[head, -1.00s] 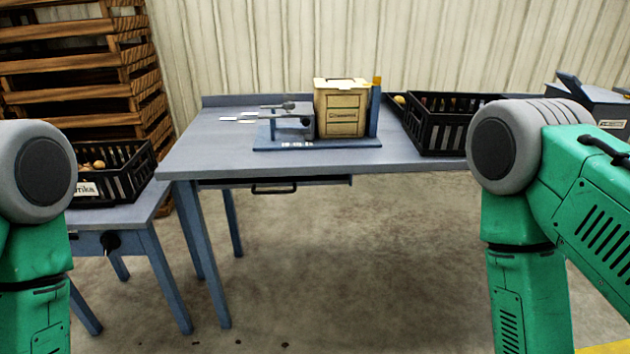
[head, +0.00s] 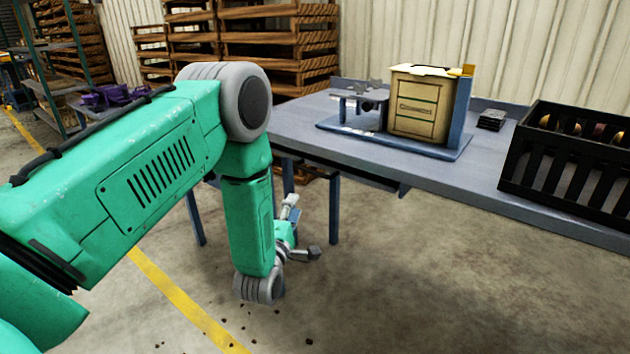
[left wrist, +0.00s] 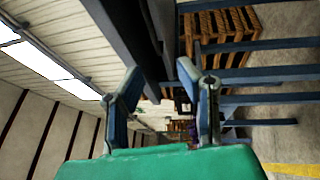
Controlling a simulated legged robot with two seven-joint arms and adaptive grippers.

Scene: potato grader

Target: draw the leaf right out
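The leaf (head: 376,180) shows as a thin dark edge under the front of the blue-grey table (head: 468,191). It looks pushed in under the top. Its left part is behind my left arm, and its handle is not visible now. My left gripper (head: 301,228) hangs low in front of the table, below the leaf's level and apart from it. In the left wrist view the gripper (left wrist: 158,78) has its two fingers spread, with nothing between them. My right gripper is in neither view.
On the table stand a blue stand (head: 460,115) with a cream box (head: 420,103) and a black crate (head: 548,175) of potatoes at the right. Wooden crates (head: 270,50) are stacked behind. The floor (head: 440,280) in front of the table is clear.

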